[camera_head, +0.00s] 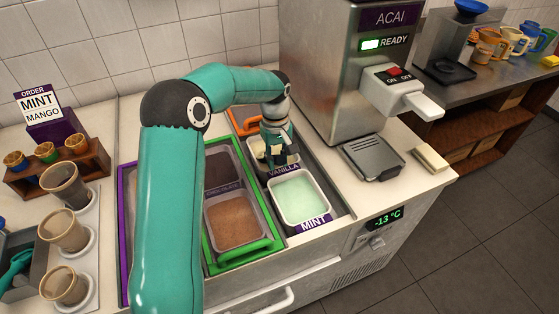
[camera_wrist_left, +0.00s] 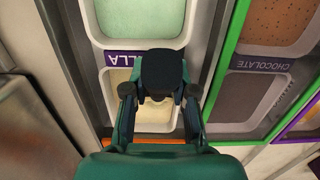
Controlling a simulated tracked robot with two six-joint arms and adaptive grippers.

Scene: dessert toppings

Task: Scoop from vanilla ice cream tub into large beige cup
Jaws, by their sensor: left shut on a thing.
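The vanilla tub (camera_head: 253,150) is set in the counter behind the mint tub, its label partly visible. My left gripper (camera_head: 279,157) is down over it and hides much of its inside. In the left wrist view, the gripper (camera_wrist_left: 160,95) is shut on a dark tool, probably a scoop, above the pale vanilla tub (camera_wrist_left: 113,80). The tool's lower end is hidden, so I cannot tell whether it holds ice cream. The large beige cup (camera_head: 66,186) seems to be the rearmost of three translucent brownish cups standing upright in holders at left. My right gripper is not in view.
The mint tub (camera_head: 300,197) is in front, and the chocolate tub (camera_head: 222,172) and a brown tub (camera_head: 236,221) lie left in a green frame. An acai machine (camera_head: 325,75) stands right. A topping rack (camera_head: 58,168) is behind the cups. My left arm crosses between tubs and cups.

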